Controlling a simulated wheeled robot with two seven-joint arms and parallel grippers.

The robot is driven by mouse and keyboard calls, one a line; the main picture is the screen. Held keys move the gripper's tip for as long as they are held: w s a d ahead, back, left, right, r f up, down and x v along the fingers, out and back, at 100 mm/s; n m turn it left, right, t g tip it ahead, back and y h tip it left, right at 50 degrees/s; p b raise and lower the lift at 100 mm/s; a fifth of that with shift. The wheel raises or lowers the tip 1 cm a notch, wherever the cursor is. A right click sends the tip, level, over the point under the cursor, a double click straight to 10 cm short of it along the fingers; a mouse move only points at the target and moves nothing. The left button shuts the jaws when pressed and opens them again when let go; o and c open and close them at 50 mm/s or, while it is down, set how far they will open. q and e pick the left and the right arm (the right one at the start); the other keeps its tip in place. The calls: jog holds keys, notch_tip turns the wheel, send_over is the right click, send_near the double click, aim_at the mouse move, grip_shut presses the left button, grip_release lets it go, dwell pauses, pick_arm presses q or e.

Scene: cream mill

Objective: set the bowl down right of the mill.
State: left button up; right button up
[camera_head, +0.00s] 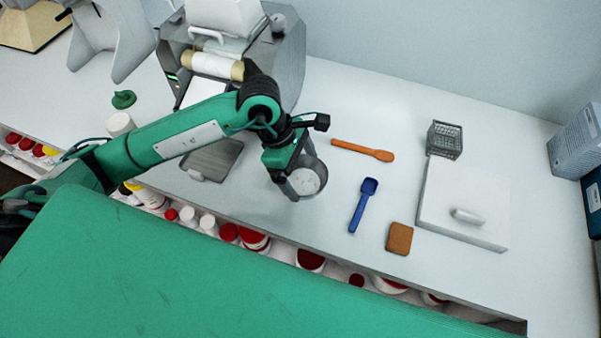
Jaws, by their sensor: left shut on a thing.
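The bowl (310,179) is a small grey round vessel with a pale inside. My left gripper (291,186) is shut on the bowl's left side. The bowl is over the white counter, just right of and in front of the mill; I cannot tell whether it touches the counter. The mill (286,62) is a grey machine with a white top and pale rollers, at the back of the counter. My left arm covers part of the mill's front. My right gripper is not in view.
An orange spatula (363,150), a blue scoop (363,205) and a brown block (399,239) lie right of the bowl. A wire basket (445,140) and a white slab (465,205) are farther right. Jars stand below the counter's front edge. Bare counter (370,100) lies behind the spatula.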

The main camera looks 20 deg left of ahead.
aim_at(305, 186)
pick_arm(q)
notch_tip(305, 186, down, 2)
jog(key=shift+f+p, duration=0.2)
jog(key=shift+p, duration=0.1)
jog(key=shift+f, duration=0.2)
jog(key=shift+f+b, duration=0.2)
jog(key=shift+b, duration=0.15)
jog(key=o, duration=0.7)
jog(key=shift+r, duration=0.2)
jog(key=b+v, duration=0.3)
jog(key=v, duration=0.8)
jog(key=shift+a, duration=0.1)
jog(key=shift+s+a+r, duration=0.1)
jog(key=shift+a+r, duration=0.1)
jog(key=shift+r, duration=0.25)
